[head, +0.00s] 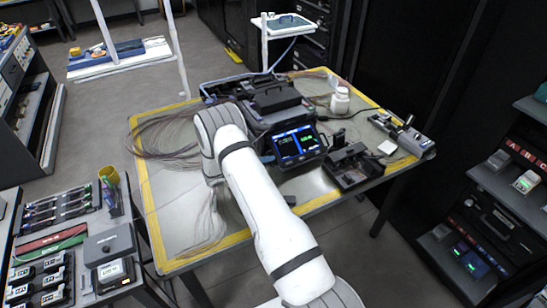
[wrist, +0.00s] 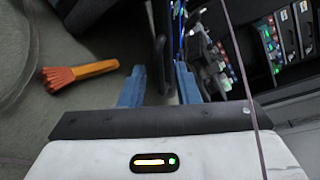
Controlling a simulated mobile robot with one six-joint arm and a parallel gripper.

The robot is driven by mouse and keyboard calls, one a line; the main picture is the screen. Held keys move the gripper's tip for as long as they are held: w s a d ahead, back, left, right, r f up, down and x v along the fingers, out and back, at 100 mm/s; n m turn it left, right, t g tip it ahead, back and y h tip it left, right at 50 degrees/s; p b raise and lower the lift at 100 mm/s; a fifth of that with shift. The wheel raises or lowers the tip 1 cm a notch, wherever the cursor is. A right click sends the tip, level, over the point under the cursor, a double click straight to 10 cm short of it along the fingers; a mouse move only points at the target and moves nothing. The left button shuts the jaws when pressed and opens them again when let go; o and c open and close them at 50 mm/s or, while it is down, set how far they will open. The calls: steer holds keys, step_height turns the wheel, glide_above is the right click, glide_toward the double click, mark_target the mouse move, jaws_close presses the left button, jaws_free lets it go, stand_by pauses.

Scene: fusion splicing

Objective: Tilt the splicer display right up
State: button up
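The splicer (head: 262,100) is a dark box on the yellow-edged work table. Its display (head: 298,146) is lit blue and green on the front side and leans back, facing the front. My gripper (wrist: 158,78) shows in the wrist view with two blue fingers apart. A thin dark upright panel edge (wrist: 161,45) with a bluish glow on its right side stands between or just beyond the fingertips. It looks like the display seen edge-on. I cannot tell whether either finger touches it. In the head view my white arm hides the gripper.
A dark tool (head: 350,165) stands right of the display, with a white bottle (head: 340,100) behind it. Loose fibre bundles lie on the table's left (head: 165,135). A side bench (head: 75,240) is at lower left and a shelf rack (head: 500,190) at right.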

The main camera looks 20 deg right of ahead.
jaws_close()
stand_by(0.3)
stand_by(0.4)
